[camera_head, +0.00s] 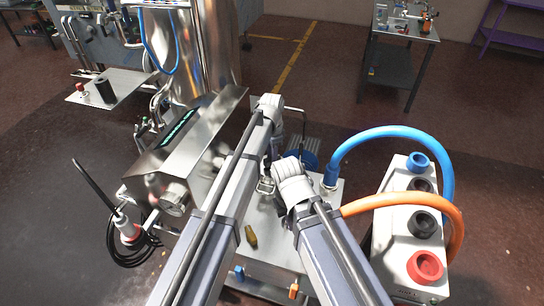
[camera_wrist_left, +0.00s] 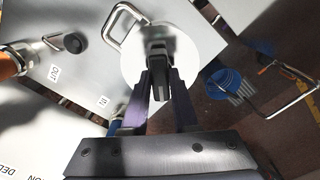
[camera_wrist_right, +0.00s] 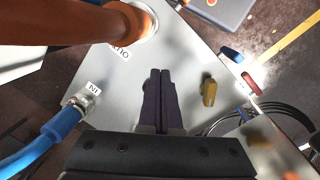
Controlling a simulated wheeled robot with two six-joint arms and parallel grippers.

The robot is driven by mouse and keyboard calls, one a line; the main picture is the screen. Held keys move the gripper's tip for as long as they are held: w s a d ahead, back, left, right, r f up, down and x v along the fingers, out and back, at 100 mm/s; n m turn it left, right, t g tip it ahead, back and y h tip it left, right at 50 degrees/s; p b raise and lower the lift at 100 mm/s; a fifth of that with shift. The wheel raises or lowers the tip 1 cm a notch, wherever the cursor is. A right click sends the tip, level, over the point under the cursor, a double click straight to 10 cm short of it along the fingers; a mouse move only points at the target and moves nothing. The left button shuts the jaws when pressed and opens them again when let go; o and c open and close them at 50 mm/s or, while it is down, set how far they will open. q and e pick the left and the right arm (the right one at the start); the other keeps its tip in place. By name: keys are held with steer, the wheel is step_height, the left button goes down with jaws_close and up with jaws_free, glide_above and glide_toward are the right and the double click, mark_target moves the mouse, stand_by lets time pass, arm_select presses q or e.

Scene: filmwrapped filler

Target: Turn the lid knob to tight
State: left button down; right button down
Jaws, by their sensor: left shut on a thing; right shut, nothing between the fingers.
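In the left wrist view, a pale round lid (camera_wrist_left: 132,68) sits on the metal plate. A dark lid knob (camera_wrist_left: 157,48) stands over its middle. My left gripper (camera_wrist_left: 159,88) is shut on the knob. The knob's lower part and any tight mark are hidden by the fingers. In the head view my arms hide the lid. My right gripper (camera_wrist_right: 160,78) is shut and empty above the bare plate, apart from the lid.
A metal loop handle (camera_wrist_left: 122,24) stands beside the lid. A brass-coloured piece (camera_wrist_right: 208,91) lies on the plate (camera_wrist_right: 192,52). A blue hose (camera_head: 385,132) and an orange hose (camera_head: 400,198) arch towards a white box (camera_head: 396,235) at right.

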stand_by(0.4)
arm_select(q)
steer(key=c, duration=0.7)
jaws_free()
step_height(320, 180, up, 8)
steer(key=p, duration=0.8)
steer(key=shift+f, duration=0.15)
